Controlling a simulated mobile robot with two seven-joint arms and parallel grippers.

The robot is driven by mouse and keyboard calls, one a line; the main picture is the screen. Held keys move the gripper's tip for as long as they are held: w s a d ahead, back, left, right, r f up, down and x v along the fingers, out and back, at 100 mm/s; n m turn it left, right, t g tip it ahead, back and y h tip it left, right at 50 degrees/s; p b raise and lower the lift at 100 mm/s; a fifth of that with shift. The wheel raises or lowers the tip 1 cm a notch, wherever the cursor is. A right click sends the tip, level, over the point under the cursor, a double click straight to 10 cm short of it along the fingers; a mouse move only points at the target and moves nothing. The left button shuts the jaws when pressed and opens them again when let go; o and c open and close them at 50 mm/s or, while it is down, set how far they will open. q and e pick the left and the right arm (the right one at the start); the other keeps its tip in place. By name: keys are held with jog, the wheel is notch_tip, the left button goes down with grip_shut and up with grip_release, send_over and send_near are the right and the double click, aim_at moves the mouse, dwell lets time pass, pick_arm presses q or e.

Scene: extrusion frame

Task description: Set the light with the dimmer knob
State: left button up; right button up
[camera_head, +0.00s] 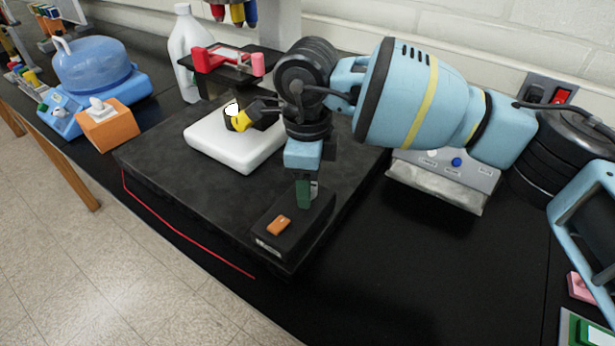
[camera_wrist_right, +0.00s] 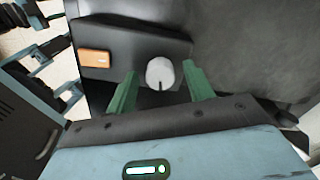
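The dimmer is a black box with an orange rocker switch (camera_head: 278,225), on the front corner of the dark slab. In the right wrist view the box (camera_wrist_right: 118,38) carries a pale round knob (camera_wrist_right: 160,73) with a dark pointer line towards the picture's bottom. My right gripper (camera_head: 308,190) is over the box, pointing down. Its green fingers (camera_wrist_right: 160,70) are spread, one on each side of the knob, with gaps visible. I cannot tell how far down they reach. A yellow and black head with a white round face (camera_head: 232,109), possibly the light, sits above a white pad.
The white pad (camera_head: 215,145) and a black stand with red parts (camera_head: 228,60) are behind my right gripper. A grey control panel with a blue button (camera_head: 456,162) stands to the right. An orange box (camera_head: 108,127) and a blue-domed device (camera_head: 92,65) are left.

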jog(key=shift+r, duration=0.1)
notch_tip(320, 180, up, 8)
jog(key=shift+f, duration=0.2)
dwell(0.4)
